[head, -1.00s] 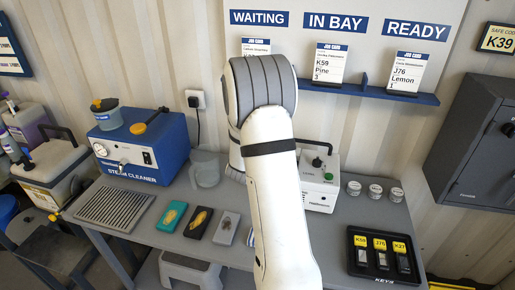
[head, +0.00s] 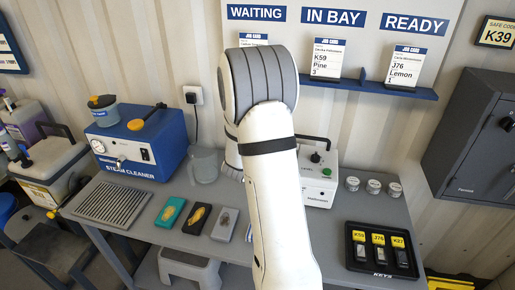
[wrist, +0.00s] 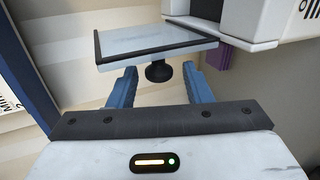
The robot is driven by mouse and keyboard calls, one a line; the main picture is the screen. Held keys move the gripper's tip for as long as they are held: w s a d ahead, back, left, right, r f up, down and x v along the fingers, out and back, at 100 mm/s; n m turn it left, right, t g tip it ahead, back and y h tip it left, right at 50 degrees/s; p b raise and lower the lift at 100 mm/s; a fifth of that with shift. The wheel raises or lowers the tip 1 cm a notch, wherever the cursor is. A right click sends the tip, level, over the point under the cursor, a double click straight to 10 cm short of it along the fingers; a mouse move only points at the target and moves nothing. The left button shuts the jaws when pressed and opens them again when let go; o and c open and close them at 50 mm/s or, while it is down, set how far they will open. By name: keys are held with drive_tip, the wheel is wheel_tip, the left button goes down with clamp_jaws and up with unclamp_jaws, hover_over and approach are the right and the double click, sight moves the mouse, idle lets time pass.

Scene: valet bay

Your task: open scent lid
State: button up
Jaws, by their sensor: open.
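In the wrist view a pale flat lid (wrist: 150,45) with a black edge and a round black knob (wrist: 158,72) is just ahead. My gripper (wrist: 158,82) is open, with its blue fingers on either side of the knob. I cannot tell whether they touch it. My gripper is hidden behind my arm in the head view.
A blue card shelf (head: 375,88) and a dark key safe (head: 475,140) are on the wall.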

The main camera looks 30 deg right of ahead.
drive_tip(key=v, duration=0.5)
drive_tip(key=shift+s+a+r+b, duration=0.15)
drive_tip(key=shift+s+a+b, duration=0.15)
drive_tip(key=shift+b, duration=0.1)
